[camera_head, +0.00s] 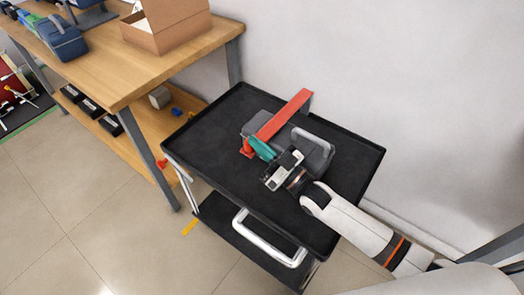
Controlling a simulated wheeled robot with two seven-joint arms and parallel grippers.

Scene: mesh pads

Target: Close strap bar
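A red strap bar (284,115) runs diagonally over a grey device (318,148) on the black cart. Its near end is low at the left and its far end sticks out past the device toward the wall. I cannot tell whether the bar is raised or flat. A teal piece (262,149) sits beside the bar's near end. My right gripper (274,166) is just in front of the teal piece and the device, reaching in from the lower right. Whether it touches the teal piece, and how far its fingers are apart, is unclear. My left gripper is out of view.
The black cart's top tray (205,140) has a raised rim and is bare at the left. A wooden workbench (125,75) with a cardboard box (170,28) stands at the left. A pale wall is behind.

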